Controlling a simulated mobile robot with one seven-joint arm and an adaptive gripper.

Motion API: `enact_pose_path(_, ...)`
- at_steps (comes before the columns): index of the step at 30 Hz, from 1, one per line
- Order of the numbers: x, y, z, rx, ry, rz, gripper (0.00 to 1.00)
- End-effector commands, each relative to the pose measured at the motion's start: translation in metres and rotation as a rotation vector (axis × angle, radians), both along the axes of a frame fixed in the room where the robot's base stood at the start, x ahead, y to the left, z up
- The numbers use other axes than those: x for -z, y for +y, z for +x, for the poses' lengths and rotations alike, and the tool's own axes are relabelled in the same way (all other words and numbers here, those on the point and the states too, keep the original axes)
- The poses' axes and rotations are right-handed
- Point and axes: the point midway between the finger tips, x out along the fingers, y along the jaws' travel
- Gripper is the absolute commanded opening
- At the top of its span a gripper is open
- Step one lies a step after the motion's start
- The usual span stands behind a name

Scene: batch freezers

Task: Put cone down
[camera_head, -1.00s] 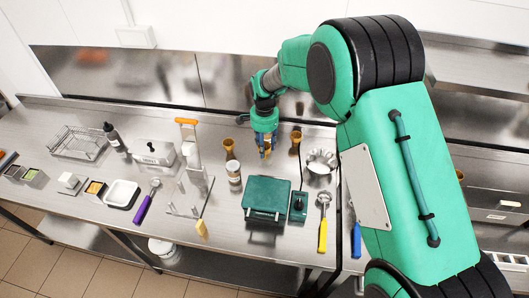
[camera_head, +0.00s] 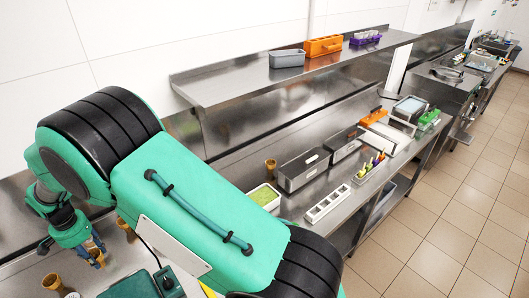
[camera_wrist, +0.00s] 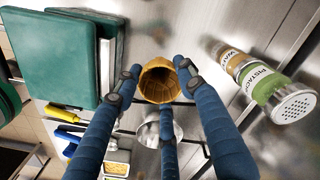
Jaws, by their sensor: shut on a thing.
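A tan wafer cone (camera_wrist: 160,80) sits between the blue fingers of my gripper (camera_wrist: 158,74) in the wrist view, with its open mouth facing the camera. The fingers are shut on it. In the head view my gripper (camera_head: 95,250) is at the lower left, over the steel counter, with the held cone (camera_head: 98,258) partly hidden by the fingers. I cannot tell whether the cone's tip touches anything. Another cone (camera_head: 53,284) stands left of the gripper, one (camera_head: 125,226) behind it, and one (camera_head: 270,166) farther right beyond my arm.
A white tub with green contents (camera_head: 263,196), grey metal boxes (camera_head: 304,170) and a white holder with holes (camera_head: 327,203) stand on the counter to the right. A jar labelled pistachio (camera_wrist: 270,88) and a green-lidded device (camera_wrist: 65,55) flank the gripper. A shelf (camera_head: 290,75) hangs above.

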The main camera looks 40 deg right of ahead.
Motion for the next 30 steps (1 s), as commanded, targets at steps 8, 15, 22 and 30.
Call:
enact_pose_path(8,0.002,-0.010,0.003,-0.013,0.000,0.000,0.29)
enact_pose_path(15,0.006,-0.055,0.013,-0.082,-0.001,0.000,0.29)
enact_pose_path(22,0.015,-0.129,0.023,-0.207,-0.001,0.000,0.29)
enact_pose_path(30,0.025,-0.224,0.023,-0.373,-0.001,0.000,0.29)
